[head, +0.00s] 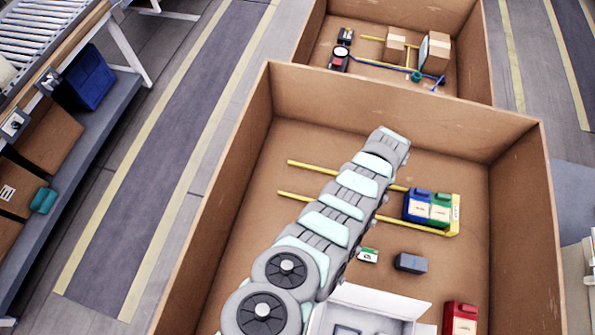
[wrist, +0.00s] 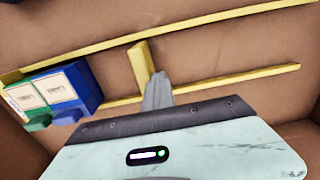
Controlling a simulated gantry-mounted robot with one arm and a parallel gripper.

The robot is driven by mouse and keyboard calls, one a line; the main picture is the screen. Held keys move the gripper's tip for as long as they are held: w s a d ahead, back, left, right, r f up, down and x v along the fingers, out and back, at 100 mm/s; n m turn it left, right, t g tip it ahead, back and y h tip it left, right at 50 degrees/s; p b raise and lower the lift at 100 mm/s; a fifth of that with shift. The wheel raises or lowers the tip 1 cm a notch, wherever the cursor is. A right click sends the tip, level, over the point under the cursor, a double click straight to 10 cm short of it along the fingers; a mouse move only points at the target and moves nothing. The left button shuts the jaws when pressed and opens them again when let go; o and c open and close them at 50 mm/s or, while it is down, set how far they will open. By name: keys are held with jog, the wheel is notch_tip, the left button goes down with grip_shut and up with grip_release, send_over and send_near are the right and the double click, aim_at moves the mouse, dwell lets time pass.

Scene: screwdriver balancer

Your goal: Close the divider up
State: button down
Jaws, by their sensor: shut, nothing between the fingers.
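A short yellow bar, which looks like the divider (wrist: 140,65), stands crosswise between two long yellow rails in the wrist view. Its upper end is near the upper rail (wrist: 215,20) and its lower end near the lower rail (wrist: 235,77). My gripper (wrist: 158,80) is a narrow grey shape, shut and empty, just right of the bar's lower part. I cannot tell whether they touch. In the head view the rails (head: 310,167) show in part, and my arm hides the bar and my gripper.
A blue box (head: 418,204) and a green box (head: 440,210) stand side by side at the rails' right end. A small labelled item (head: 368,255), a grey box (head: 411,263) and a red box (head: 460,318) lie nearer. Tall brown walls (head: 205,215) enclose the space.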

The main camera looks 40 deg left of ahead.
jog(key=shift+w+d+f+b, duration=0.1)
jog(key=shift+w+d+b, duration=0.6)
jog(key=shift+d+b, duration=0.6)
jog(key=shift+w+d+f+b, duration=0.1)
jog(key=shift+w+d+b, duration=0.7)
jog(key=shift+d, duration=0.7)
jog(key=shift+w+d+f+b, duration=0.1)
jog(key=shift+w+d+b, duration=0.45)
jog(key=shift+d+b, duration=0.8)
jog(key=shift+w+d+r+b, duration=0.2)
jog(key=shift+w+d+b, duration=0.1)
jog(key=shift+d+b, duration=0.25)
jog(key=shift+w+d+r+b, duration=0.15)
jog(key=shift+w+d+b, duration=0.1)
jog(key=shift+d+b, duration=0.25)
jog(key=shift+p, duration=0.3)
notch_tip(320, 180, up, 7)
jog(key=p, duration=0.7)
jog(key=shift+s+a, duration=0.25)
jog(key=shift+a, duration=0.2)
